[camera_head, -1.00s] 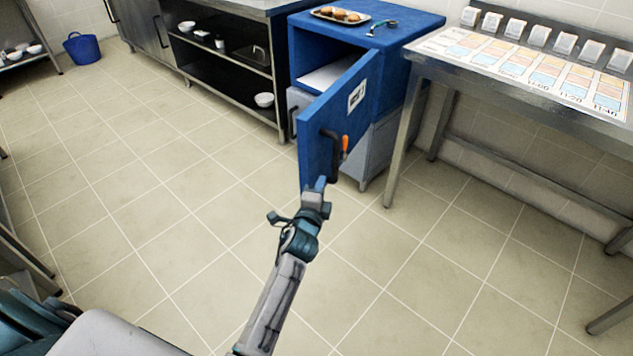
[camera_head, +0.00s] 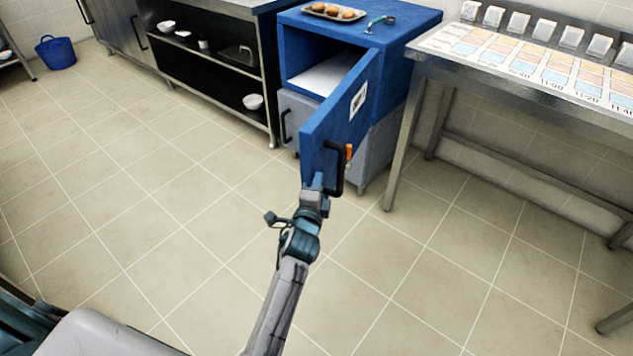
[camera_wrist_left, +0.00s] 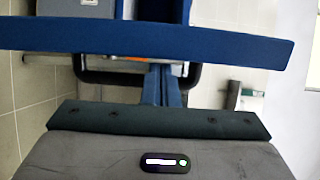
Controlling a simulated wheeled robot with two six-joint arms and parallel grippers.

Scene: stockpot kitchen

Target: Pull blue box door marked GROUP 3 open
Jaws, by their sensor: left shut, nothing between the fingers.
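The blue box (camera_head: 410,65) stands on a grey cabinet, and its blue door (camera_head: 340,115) is swung wide open towards me. The white label on the door (camera_head: 358,101) is too small to read surely. A black handle (camera_head: 335,170) with an orange tag is on the door's outer face. My left gripper (camera_head: 316,182) is shut and empty at the door's lower free corner, beside the handle. In the left wrist view the door's edge (camera_wrist_left: 230,45) crosses above the shut fingers (camera_wrist_left: 163,82), near the black handle (camera_wrist_left: 90,77). Contact is unclear. My right gripper is not in view.
A tray of buns (camera_head: 335,11) and a teal-handled tool (camera_head: 378,22) lie on the box. A metal table (camera_head: 420,68) with a chart stands right. Open shelving (camera_head: 210,62) is left of the box. The tiled floor (camera_head: 170,220) before me is clear.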

